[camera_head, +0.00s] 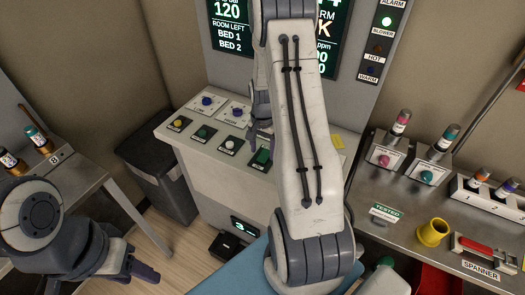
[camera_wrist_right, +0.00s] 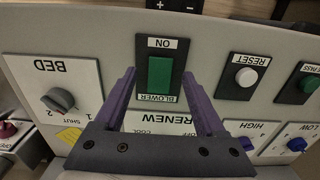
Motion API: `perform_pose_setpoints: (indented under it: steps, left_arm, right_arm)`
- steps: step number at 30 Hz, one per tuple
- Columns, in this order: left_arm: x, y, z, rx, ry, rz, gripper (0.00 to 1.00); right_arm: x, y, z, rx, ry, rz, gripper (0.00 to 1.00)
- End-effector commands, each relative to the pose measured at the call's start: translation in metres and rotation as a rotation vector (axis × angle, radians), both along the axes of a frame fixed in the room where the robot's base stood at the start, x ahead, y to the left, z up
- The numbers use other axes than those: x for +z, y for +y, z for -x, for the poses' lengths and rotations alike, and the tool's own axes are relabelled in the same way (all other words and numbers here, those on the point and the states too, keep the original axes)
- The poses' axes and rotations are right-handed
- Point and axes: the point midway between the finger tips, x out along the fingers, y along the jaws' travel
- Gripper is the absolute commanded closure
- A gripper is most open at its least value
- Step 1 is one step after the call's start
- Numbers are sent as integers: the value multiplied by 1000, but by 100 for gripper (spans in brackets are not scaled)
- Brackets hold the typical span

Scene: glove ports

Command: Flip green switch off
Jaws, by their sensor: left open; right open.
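The green switch (camera_wrist_right: 160,77) is a green rocker on a black plate marked ON and BLOWER, seen upside down in the right wrist view. My left gripper (camera_head: 143,264) is open and empty, low at the left, away from the panel.
A white RESET button (camera_wrist_right: 246,76) and a BED knob (camera_wrist_right: 58,100) flank the switch. The green BLOWER lamp (camera_head: 384,22) is lit. A steel bench (camera_head: 400,195) at the right holds vials, a yellow cup (camera_head: 432,233) and a red spanner.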

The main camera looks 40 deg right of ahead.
Motion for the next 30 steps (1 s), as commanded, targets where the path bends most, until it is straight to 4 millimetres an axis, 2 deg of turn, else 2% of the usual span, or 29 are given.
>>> perform_pose_setpoints:
  steps: [6,15,17,21,26,30]
  left_arm:
    - [6,0,0,-1,0,0,50]
    - [6,0,0,-1,0,0,50]
    - [6,0,0,-1,0,0,50]
    - [6,0,0,-1,0,0,50]
    - [9,0,0,-1,0,0,50]
    - [20,0,0,-3,0,0,50]
  right_arm:
    - [-19,0,0,1,0,0,28]
    - [-22,0,-1,1,-3,1,28]
    - [-21,0,-1,1,-3,1,47]
    - [-21,0,-1,1,-2,1,100]
    - [-20,-1,0,-1,5,-10,100]
    - [-17,-5,-1,-6,41,-88,100]
